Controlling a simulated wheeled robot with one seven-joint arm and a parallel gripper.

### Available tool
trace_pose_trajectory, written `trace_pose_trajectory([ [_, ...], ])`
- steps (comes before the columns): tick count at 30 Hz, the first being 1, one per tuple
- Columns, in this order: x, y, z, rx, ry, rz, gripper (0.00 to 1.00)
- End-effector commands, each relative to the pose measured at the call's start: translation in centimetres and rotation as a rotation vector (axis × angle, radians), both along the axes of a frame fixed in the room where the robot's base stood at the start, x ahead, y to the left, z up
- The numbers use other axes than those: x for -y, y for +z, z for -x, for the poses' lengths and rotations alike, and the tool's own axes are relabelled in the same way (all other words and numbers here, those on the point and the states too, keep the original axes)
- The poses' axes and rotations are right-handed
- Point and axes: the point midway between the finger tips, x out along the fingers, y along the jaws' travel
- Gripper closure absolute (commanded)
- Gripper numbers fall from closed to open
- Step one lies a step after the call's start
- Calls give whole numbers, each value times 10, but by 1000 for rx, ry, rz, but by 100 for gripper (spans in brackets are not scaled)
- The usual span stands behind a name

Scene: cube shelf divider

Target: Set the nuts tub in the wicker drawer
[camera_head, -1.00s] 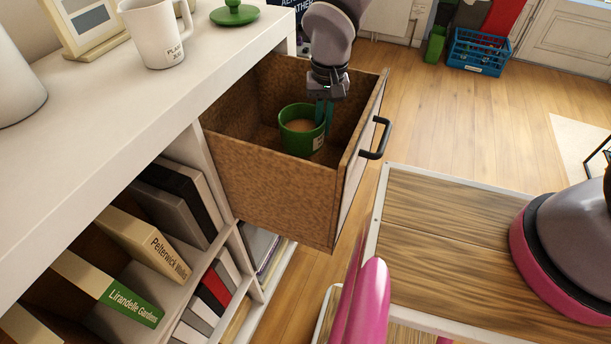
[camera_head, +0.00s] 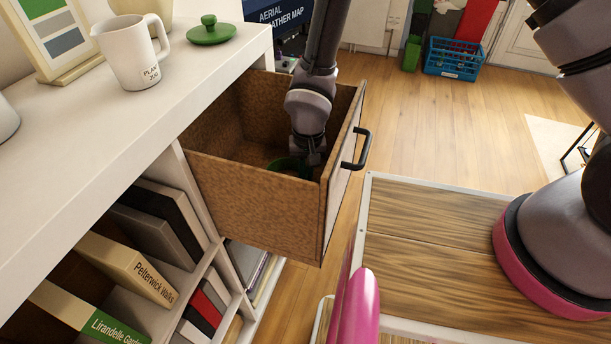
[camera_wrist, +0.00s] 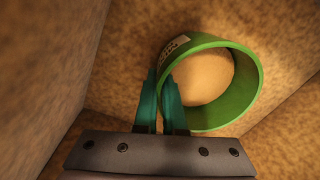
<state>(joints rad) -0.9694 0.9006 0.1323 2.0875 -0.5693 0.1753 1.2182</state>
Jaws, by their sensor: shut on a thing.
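The nuts tub is a green open tub (camera_head: 289,168) with tan contents, low inside the open wicker drawer (camera_head: 255,205). My gripper (camera_wrist: 160,95) is shut on the tub's wall at the rim, with teal fingers. The head view hides the fingertips and the tub's base, and I cannot tell if the base touches the drawer floor.
The drawer has a black handle (camera_head: 362,150) on its right face. A white jug (camera_head: 130,55) and a green lid (camera_head: 211,32) stand on the shelf top. Books fill the cubes below. A blue crate (camera_head: 455,60) sits on the floor behind.

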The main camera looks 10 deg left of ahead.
Motion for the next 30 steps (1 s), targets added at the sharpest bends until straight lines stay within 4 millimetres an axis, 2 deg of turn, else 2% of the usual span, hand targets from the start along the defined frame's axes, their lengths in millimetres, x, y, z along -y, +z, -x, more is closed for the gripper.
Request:
trace_pose_trajectory([
  [6,0,-2,0,-1,0,0,100],
  [8,0,-2,0,-1,0,0,77],
  [9,0,-2,0,-1,0,0,63],
  [20,0,1,0,0,0,-1,63],
  [23,0,10,-1,1,-2,-2,63],
  [30,1,60,-1,2,-2,-5,63],
])
